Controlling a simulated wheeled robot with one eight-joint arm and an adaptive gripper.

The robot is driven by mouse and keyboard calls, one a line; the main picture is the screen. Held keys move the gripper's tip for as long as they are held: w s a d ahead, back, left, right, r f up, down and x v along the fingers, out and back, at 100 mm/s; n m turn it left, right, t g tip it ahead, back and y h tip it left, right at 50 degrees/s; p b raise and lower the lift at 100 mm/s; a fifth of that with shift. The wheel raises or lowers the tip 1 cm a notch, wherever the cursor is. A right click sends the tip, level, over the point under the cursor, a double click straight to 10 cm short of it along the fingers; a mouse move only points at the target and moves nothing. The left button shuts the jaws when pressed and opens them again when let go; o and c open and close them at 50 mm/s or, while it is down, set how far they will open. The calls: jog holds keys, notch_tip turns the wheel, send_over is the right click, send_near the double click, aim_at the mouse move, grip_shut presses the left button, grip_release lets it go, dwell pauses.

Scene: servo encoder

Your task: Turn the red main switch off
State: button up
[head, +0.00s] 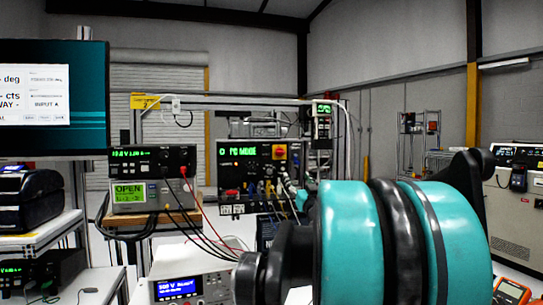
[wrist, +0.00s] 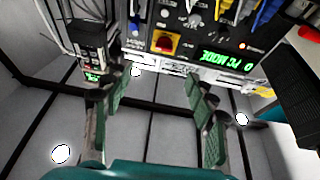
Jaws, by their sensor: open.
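The red main switch (head: 279,152) sits on a yellow square plate at the upper right of a black panel with a green "PC MODE" display. In the wrist view, where the scene appears upside down, the red switch (wrist: 165,43) is at the upper middle, beyond the fingertips. My gripper (wrist: 160,78) is open, with its two green-padded fingers spread and nothing between them. The switch lies ahead of the gap, apart from the fingers. The exact angle of its handle is too small to tell. My arm hides the gripper in the head view.
Cables are plugged into the black panel (head: 252,168) below the switch. Stacked instruments (head: 150,180) with red and black leads stand to the left. A box with a green display (head: 323,122) hangs to the right. A power supply (head: 185,285) stands in front.

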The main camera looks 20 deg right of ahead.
aim_at(282, 153)
jog(key=shift+y, duration=0.4)
jog(key=x, duration=1.2)
jog(key=r+x, duration=0.1)
jog(key=x, duration=0.5)
jog(key=shift+s+a, duration=0.2)
jog(key=shift+a, duration=0.05)
jog(key=shift+c, duration=0.6)
jog(key=c, duration=1)
jog(key=shift+c, duration=0.2)
